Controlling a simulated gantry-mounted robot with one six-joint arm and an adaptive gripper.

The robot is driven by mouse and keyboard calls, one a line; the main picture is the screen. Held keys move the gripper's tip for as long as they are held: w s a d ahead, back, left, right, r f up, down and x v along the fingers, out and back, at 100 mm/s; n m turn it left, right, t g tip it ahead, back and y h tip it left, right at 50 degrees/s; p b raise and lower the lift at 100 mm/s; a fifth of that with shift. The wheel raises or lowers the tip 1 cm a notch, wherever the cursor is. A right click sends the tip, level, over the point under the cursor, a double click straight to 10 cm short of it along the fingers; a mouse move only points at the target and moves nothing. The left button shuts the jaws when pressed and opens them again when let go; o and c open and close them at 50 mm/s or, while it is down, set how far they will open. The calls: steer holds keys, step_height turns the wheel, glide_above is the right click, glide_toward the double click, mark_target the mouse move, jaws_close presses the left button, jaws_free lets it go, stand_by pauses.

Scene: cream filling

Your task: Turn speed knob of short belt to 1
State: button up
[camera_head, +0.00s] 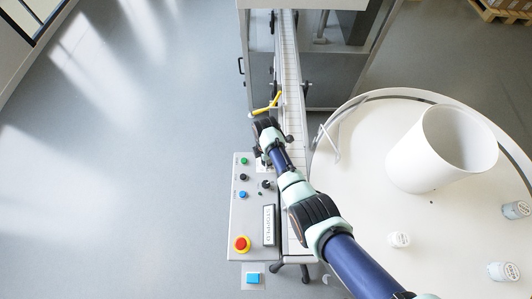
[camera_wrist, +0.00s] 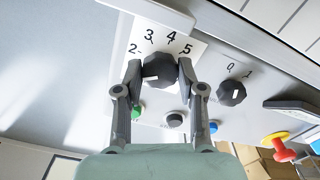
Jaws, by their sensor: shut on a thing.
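The black speed knob (camera_wrist: 160,70) sits on a white dial label (camera_wrist: 190,48) where the numbers 2, 3, 4 and 5 show; a 1 on this dial is not visible. My gripper (camera_wrist: 160,74) is shut on the knob, with one finger on each side of it. A pale mark shows on the knob's lower part in the wrist view. In the head view my wrist covers this knob and my fingers at the top end of the grey control panel (camera_head: 240,213).
A second black knob (camera_wrist: 231,93) marked 0 and 1 stands close to the right finger. Green (camera_head: 244,161), black (camera_head: 243,177) and blue (camera_head: 242,194) buttons and a red emergency stop (camera_head: 241,244) are on the panel. The conveyor belt (camera_head: 289,60) runs beside it; a round white table (camera_head: 355,150) stands right.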

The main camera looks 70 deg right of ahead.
steer(key=o, duration=1.1)
steer(key=shift+o, duration=0.2)
step_height(320, 180, up, 12)
